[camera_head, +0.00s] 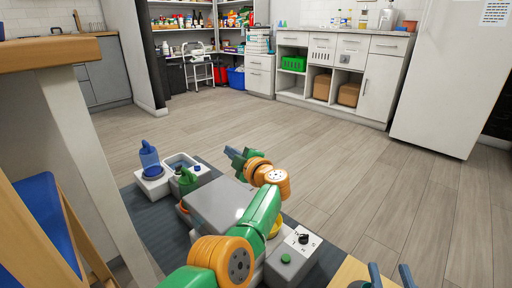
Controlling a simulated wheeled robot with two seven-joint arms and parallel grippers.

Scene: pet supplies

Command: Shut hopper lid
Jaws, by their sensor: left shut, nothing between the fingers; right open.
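A grey box-like unit with a flat, shiny top (212,206) stands on a dark mat, partly hidden by my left arm. It appears to be the hopper and its lid; I cannot tell how far the lid is open. My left gripper (234,154) is shut and empty, past the upper right side of the grey unit. My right gripper (391,277) is open and empty at the bottom edge, its fingers cut off by the frame.
A wooden counter (50,52) and blue-seated chair (45,215) are at left. Open floor (390,180) lies right, with cabinets and a fridge (450,80) beyond.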

